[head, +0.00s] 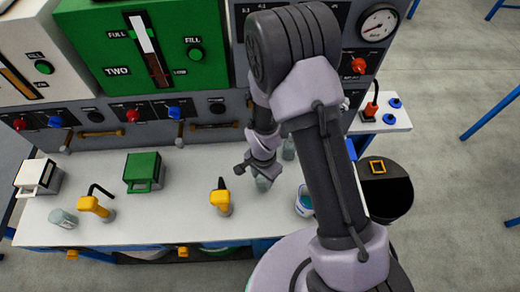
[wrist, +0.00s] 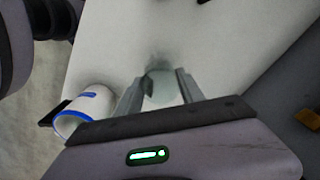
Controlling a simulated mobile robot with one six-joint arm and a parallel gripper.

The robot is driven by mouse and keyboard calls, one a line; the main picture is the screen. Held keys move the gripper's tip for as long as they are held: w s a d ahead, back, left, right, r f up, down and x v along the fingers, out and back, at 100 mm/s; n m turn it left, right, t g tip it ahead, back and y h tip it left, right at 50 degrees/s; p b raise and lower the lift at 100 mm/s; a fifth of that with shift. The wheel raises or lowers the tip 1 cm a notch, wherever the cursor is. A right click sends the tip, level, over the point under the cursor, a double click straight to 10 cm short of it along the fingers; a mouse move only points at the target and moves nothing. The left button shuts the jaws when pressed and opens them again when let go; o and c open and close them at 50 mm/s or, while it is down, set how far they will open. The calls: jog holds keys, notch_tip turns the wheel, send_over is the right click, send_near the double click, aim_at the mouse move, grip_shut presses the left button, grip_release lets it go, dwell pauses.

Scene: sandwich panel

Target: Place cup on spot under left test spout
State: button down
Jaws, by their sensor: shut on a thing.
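My gripper (head: 256,172) is low over the white worktop, right of the middle. It is shut on a clear, pale greenish cup (head: 263,184). In the wrist view the cup (wrist: 162,90) sits between the two fingers of my gripper (wrist: 163,84). The cup is at or just above the worktop; I cannot tell which. Grey spouts stick out below the panel front, one at the left (head: 67,143) and one near the middle (head: 180,133). The spot under the left one is not clearly marked in view.
A second clear cup (head: 289,150) stands behind my gripper. A white mug with blue rim (head: 304,203) is to the right.

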jog(key=w, duration=0.4)
jog(key=w+b, duration=0.1)
jog(key=w, duration=0.3)
jog(key=w+f, duration=0.1)
jog(key=w, duration=0.4)
jog(key=shift+f, duration=0.3)
jog(key=shift+f+b, duration=0.2)
jog(key=shift+b, duration=0.25)
jog(key=c, duration=0.7)
grip_release()
jog(key=shift+r, duration=0.1)
